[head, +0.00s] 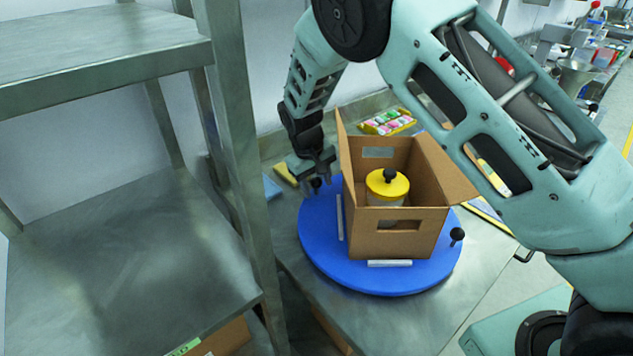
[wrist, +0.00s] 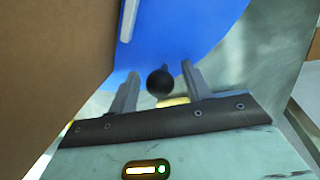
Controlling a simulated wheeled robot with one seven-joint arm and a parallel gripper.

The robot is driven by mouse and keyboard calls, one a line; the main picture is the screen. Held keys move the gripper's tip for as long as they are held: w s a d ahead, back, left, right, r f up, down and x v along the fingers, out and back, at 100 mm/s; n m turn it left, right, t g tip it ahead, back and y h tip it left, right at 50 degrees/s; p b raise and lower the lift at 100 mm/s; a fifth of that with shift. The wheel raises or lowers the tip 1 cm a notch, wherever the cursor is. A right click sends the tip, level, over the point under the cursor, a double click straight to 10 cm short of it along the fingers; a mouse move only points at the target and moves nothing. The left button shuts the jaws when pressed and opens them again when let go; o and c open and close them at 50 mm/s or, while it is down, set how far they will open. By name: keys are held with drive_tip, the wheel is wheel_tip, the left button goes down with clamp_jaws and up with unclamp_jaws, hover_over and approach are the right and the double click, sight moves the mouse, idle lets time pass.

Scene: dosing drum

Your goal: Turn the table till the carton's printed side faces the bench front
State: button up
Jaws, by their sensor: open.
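The blue round table (head: 335,262) lies on the metal bench. An open brown carton (head: 390,244) stands on it, between white strips. Its near face is plain brown with a hand hole; no print shows on the faces I see. A jar with a yellow lid (head: 380,187) and black knob stands inside. One black ball handle (head: 457,235) is at the table's right edge. My gripper (head: 318,182) is at the table's far left edge, left of the carton. In the wrist view the open fingers stand either side of another black ball handle (wrist: 160,83); contact cannot be told.
A metal shelf rack (head: 235,150) stands close on the left, its post near the table. A yellow tray of colored items (head: 388,122) lies behind the carton. The bench front (head: 385,325) is bare. My arm passes over the right side.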

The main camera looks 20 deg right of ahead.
clamp_jaws()
drive_tip(key=shift+w+d, duration=0.15)
drive_tip(key=shift+w+d+m, duration=0.55)
drive_tip(key=shift+d+m, duration=0.1)
drive_tip(key=shift+d, duration=0.05)
drive_tip(key=shift+w+d+m, duration=0.5)
drive_tip(key=shift+d+m, duration=0.15)
drive_tip(key=shift+d, duration=0.05)
drive_tip(key=shift+w+d+m+g, duration=0.25)
drive_tip(key=shift+w+d+m, duration=0.15)
drive_tip(key=shift+d+m, duration=0.35)
drive_tip(key=shift+w+d+m+g, duration=0.25)
drive_tip(key=shift+w+d+m, duration=0.15)
drive_tip(key=shift+d, duration=0.5)
drive_tip(key=shift+w+d+m, duration=0.2)
drive_tip(key=shift+d+m, duration=0.55)
drive_tip(key=shift+d, duration=0.3)
drive_tip(key=shift+w+d+m, duration=0.15)
drive_tip(key=shift+d+m, duration=0.55)
drive_tip(key=shift+d, duration=0.35)
drive_tip(key=shift+d+r+m+g, duration=0.1)
drive_tip(key=shift+d+m+g, duration=0.3)
drive_tip(key=shift+d+m, duration=0.85)
drive_tip(key=shift+d, duration=0.35)
